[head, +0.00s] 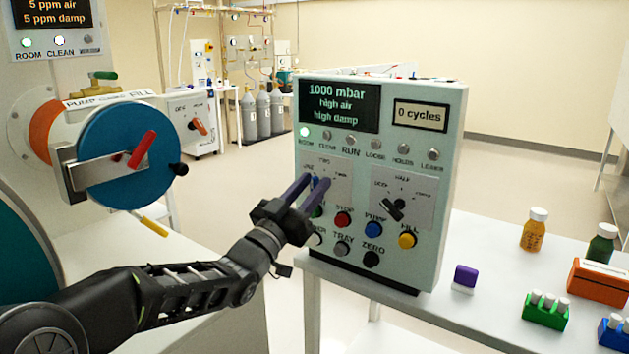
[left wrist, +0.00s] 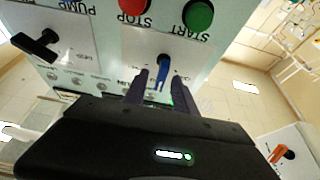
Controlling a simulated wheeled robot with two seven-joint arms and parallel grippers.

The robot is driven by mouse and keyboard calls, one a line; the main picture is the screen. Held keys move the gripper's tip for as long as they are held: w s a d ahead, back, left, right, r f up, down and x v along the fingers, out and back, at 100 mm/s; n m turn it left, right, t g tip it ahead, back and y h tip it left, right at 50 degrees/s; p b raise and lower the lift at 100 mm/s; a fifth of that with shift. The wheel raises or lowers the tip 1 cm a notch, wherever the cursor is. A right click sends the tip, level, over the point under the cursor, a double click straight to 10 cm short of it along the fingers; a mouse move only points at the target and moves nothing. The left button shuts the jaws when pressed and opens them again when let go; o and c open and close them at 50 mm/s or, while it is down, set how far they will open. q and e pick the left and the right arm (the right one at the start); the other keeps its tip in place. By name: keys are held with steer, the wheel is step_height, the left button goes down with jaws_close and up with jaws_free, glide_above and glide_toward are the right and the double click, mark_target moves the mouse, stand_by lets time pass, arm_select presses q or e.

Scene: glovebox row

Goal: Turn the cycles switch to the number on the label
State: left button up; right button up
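The control box (head: 380,180) stands on a white table. Its cycles display (head: 420,114) reads "0 cycles". The cycles switch (left wrist: 162,72) has a blue knob on a white plate (head: 341,168) marked with what looks like ONE, TWO and THREE; in the head view the fingers partly hide it. My left gripper (head: 310,186) is at this plate. In the left wrist view its two dark fingers (left wrist: 160,82) stand on either side of the blue knob, with small gaps showing. The knob's exact setting is hard to read. My right gripper is not in view.
A second selector (head: 394,209) with a black knob sits to the right. Coloured buttons, including red (head: 343,219), blue (head: 374,229) and yellow (head: 407,240), lie just below. Bottles and small racks stand on the table at right. A blue round door (head: 120,165) is at left.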

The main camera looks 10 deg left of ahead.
arm_select(q)
steer(key=shift+w+d+r, duration=0.25)
steer(key=shift+w, duration=0.25)
jaws_close()
stand_by(0.3)
